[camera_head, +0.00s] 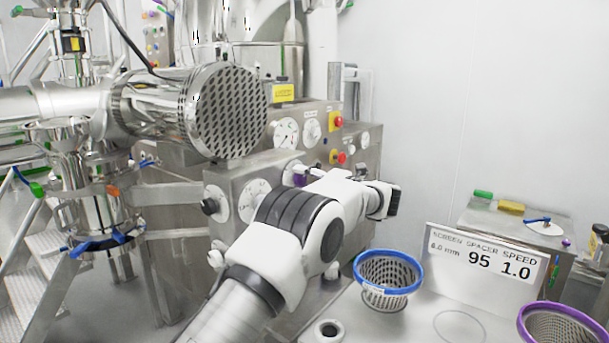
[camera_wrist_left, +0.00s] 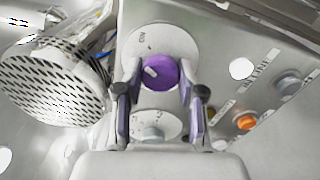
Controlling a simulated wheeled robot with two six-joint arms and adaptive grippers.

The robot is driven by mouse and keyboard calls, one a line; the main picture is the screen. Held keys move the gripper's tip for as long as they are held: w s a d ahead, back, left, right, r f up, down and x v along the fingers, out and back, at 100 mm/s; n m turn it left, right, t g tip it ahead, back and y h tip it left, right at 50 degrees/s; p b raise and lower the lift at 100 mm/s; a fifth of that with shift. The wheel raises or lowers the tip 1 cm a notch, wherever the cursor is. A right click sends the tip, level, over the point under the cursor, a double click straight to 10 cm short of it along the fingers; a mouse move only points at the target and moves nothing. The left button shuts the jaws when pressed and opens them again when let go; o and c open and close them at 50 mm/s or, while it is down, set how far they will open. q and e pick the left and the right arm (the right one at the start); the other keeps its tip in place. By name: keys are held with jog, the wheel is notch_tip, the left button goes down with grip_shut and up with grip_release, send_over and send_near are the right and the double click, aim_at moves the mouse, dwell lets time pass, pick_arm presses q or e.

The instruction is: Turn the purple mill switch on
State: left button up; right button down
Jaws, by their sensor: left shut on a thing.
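The purple mill switch (camera_wrist_left: 170,72) is a round knob on a white dial plate (camera_wrist_left: 172,35) on a steel panel, with "ON" lettered near its upper left edge. A pale mark on the knob points to the left. My left gripper (camera_wrist_left: 158,76) has one finger on each side of the knob and is shut on it. In the head view a small purple part of the switch (camera_head: 299,180) shows behind my left gripper (camera_head: 306,174); my wrist hides much of the panel there. My right gripper is in neither view.
A perforated steel drum (camera_head: 228,110) juts out left of the panel. A black knob (camera_head: 209,206) and red button (camera_head: 338,120) sit nearby. A blue-rimmed basket (camera_head: 388,270), purple-rimmed basket (camera_head: 560,328) and settings sign (camera_head: 487,262) stand on the table at right.

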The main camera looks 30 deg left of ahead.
pick_arm(q)
jog(key=shift+r+m+p, duration=0.25)
jog(key=shift+m+p, duration=0.3)
jog(key=shift+m, duration=0.65)
jog(key=o, duration=1)
jog(key=shift+o, duration=0.7)
jog(key=shift+w+a+f, duration=0.1)
jog(key=shift+f, duration=0.1)
jog(key=d, duration=1.2)
jog(key=shift+s, duration=0.45)
